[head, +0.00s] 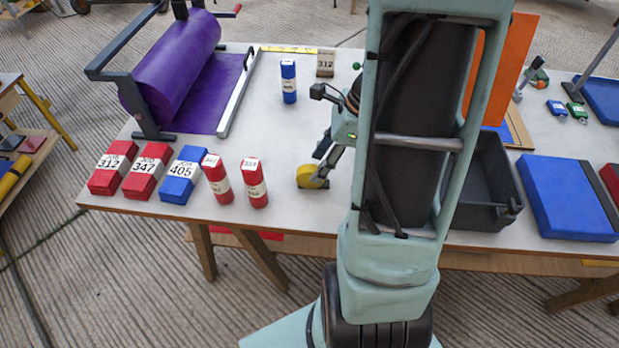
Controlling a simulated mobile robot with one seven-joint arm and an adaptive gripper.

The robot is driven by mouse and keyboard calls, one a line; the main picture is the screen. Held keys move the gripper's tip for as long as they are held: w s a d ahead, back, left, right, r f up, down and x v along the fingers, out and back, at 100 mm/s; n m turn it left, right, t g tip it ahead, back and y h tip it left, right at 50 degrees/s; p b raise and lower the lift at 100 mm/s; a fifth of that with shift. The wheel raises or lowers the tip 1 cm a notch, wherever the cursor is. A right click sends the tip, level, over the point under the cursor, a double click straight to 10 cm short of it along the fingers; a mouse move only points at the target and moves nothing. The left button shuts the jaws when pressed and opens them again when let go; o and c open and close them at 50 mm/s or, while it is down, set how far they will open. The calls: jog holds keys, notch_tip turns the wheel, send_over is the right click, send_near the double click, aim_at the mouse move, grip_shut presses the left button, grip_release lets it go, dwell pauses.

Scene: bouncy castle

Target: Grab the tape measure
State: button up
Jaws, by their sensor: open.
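The tape measure appears to be the small rounded yellow and dark thing (309,175) on the white table, near its front edge, left of my arm. My gripper (323,166) is open, reaching down and to the left from behind my arm. One grey finger comes down at the right side of the yellow thing and overlaps it in the picture. A dark finger part shows just above it. I cannot tell whether the finger touches it. My arm hides part of the gripper.
Red tubes (254,183) and red and blue blocks (183,175) stand left of the tape measure. A blue tube (288,82) and a purple roller (175,65) are further back. A dark bin (486,207) and blue case (567,198) lie right. The table (270,135) is clear between the tubes.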

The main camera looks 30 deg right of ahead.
aim_at(315, 169)
jog(key=shift+w+d+b+x, duration=0.15)
jog(key=shift+b+x, duration=0.25)
jog(key=shift+x, duration=1.2)
jog(key=shift+w+d+b+x, duration=0.1)
jog(key=shift+d+b+x, duration=0.2)
jog(key=shift+x, duration=1.25)
jog(key=shift+a+f, duration=0.1)
jog(key=shift+c, duration=0.4)
grip_shut()
